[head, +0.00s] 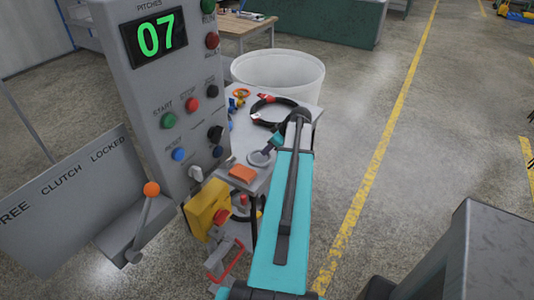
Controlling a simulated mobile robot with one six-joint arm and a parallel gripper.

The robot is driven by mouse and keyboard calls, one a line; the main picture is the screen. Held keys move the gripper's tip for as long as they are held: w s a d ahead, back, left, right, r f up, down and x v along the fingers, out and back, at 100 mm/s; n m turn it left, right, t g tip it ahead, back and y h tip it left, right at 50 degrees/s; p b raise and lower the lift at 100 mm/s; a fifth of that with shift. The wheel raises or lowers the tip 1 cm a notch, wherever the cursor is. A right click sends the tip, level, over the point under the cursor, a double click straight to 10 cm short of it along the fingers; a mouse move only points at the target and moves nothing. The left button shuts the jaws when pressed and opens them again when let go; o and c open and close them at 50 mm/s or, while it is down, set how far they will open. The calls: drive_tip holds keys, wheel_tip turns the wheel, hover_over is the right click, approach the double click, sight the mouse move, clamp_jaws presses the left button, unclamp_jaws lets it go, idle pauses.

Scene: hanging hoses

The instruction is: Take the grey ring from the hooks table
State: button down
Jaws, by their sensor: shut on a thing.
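The hooks table (312,110) is a small light-grey table behind the control panel, partly hidden by the panel and my arm. A small grey round thing (261,159), which looks like the grey ring, shows at its near part. My gripper (266,152) is small and dark at the end of a short teal link, right at this grey thing. It appears shut on it. The fingertips are too small to make out, and I cannot tell whether the ring still touches the tabletop.
On the table lie a black hose loop with red ends (262,101), small orange and yellow pieces (241,94) and an orange block (242,173). A white bin (290,66) stands behind. The control panel (165,100) blocks the left.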

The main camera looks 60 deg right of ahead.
drive_tip(key=shift+r+b, duration=0.3)
drive_tip(key=shift+r, duration=0.35)
drive_tip(key=s+r+b, duration=0.2)
drive_tip(key=s+b, duration=0.2)
drive_tip(key=s, duration=1.2)
drive_tip(key=shift+d, duration=0.25)
